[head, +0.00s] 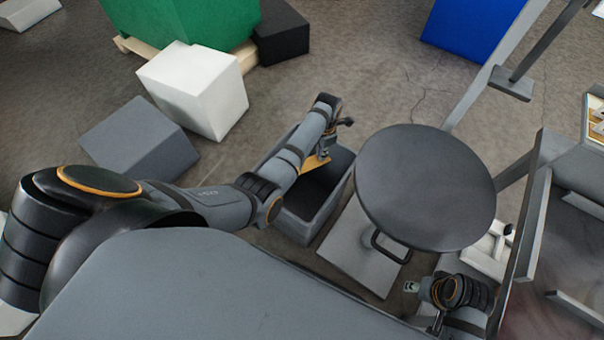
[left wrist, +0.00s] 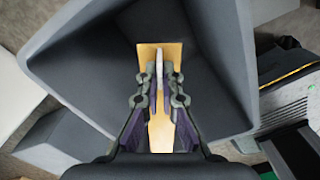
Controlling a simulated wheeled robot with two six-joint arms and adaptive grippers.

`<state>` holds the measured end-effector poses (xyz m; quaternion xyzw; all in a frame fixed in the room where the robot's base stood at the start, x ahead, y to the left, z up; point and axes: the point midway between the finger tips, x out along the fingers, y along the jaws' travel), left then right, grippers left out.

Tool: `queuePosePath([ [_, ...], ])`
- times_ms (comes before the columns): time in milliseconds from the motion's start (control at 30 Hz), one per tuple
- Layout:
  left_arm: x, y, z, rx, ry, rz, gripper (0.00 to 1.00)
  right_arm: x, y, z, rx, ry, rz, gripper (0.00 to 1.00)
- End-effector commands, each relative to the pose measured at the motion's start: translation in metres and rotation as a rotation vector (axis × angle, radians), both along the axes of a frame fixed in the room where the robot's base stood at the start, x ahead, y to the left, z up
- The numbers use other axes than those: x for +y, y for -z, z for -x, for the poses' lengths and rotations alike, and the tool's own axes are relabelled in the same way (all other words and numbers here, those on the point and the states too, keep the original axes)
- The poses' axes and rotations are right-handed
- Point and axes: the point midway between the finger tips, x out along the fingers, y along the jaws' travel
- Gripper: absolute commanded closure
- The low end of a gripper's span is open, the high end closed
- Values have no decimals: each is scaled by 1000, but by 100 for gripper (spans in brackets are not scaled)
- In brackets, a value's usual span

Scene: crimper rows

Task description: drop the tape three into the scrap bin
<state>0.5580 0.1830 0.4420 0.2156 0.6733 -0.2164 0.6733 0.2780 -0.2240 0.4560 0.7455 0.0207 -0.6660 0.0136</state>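The scrap bin is a dark grey open box (head: 326,214) on the floor in the middle of the head view; it fills most of the left wrist view (left wrist: 82,62). My left gripper (head: 325,153) is over the bin's opening. In the left wrist view its fingers (left wrist: 160,80) are closed around a thin pale upright part of a flat yellow-orange piece, which I take to be tape three (left wrist: 146,52). The piece also shows below the gripper in the head view (head: 315,163). My right gripper (head: 412,287) is at the lower right, too small to read.
A round dark stool-like top (head: 425,187) stands just right of the bin, above a light grey plate (head: 352,255). A grey block (head: 138,143) and a white block (head: 195,88) lie to the left. Grey frame bars (head: 530,210) rise at the right.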

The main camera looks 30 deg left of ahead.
Motion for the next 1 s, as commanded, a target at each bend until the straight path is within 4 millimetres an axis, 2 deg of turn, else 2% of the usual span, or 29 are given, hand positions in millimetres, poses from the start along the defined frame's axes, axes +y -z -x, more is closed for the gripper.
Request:
queuePosePath([
  [67,0,0,0,0,0,0,100,0,0,0,0,0,0,60],
  [300,0,0,0,0,0,0,68,0,0,0,0,0,0,60],
  [567,0,0,0,0,0,0,68,0,1,0,0,1,0,60],
  [667,0,-6,-1,-3,0,0,68,0,1,0,1,0,1,60],
  [767,0,-22,-1,-4,0,1,68,0,1,0,1,0,1,60],
  [1000,0,-81,-1,-5,1,1,68,0,1,0,1,0,1,60],
])
